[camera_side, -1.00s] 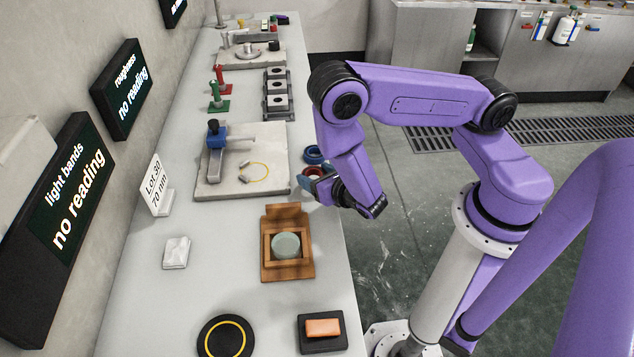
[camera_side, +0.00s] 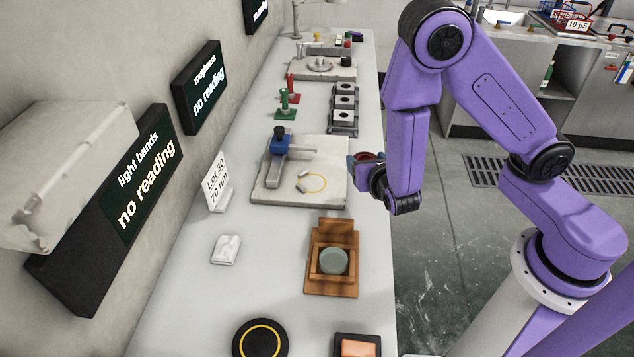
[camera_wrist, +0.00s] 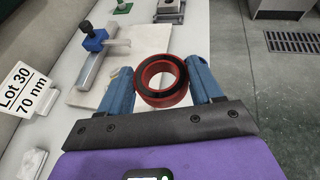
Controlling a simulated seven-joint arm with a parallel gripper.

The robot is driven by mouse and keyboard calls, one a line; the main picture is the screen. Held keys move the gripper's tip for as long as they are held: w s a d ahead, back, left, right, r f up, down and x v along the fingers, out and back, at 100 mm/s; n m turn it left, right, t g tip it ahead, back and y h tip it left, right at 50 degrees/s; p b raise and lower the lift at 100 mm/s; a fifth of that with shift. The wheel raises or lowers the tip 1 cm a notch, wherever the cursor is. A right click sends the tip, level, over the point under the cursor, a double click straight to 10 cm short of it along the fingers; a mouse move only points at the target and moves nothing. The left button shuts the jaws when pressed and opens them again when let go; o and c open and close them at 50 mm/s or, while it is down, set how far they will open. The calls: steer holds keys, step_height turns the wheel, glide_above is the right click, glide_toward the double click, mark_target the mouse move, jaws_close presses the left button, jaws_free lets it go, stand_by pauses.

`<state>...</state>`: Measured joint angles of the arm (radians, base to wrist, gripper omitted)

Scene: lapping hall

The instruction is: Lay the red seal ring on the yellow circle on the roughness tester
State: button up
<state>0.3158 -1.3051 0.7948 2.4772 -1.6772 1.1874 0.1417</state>
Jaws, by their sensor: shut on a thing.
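The red seal ring (camera_side: 366,155) is gripped between the blue fingers of my gripper (camera_side: 364,161), just right of the roughness tester. In the wrist view the ring (camera_wrist: 164,100) sits between both fingertips of my gripper (camera_wrist: 162,78), its open hole facing the camera. The roughness tester is a pale stone plate (camera_side: 280,191) with a blue-headed grey device (camera_side: 281,148). The yellow circle (camera_side: 324,185) is a thin, empty outline on the plate's front right, left of my gripper. The wrist view does not show the circle.
The lot card (camera_side: 217,182) stands left of the tester. A wooden fixture (camera_side: 315,282) with a greenish disc stands in front of it. Dark square blocks (camera_side: 344,102) and green and red stands (camera_side: 285,104) lie behind.

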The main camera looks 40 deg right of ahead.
steer(key=shift+a+r+m+g+h, duration=0.5)
steer(key=shift+a+r+m+h, duration=0.15)
steer(key=shift+a+m+h, duration=0.15)
steer(key=shift+a+m+g+h, duration=0.5)
steer(key=shift+a+m+h, duration=0.1)
steer(key=shift+m+h, duration=0.1)
glide_above(312, 187)
steer(key=s, duration=0.1)
step_height(312, 187, down, 8)
steer(key=shift+d+r, duration=0.15)
steer(key=shift+w+f, duration=0.55)
steer(key=shift+f, duration=1.7)
steer(key=shift+f, duration=0.1)
steer(key=o, duration=1.1)
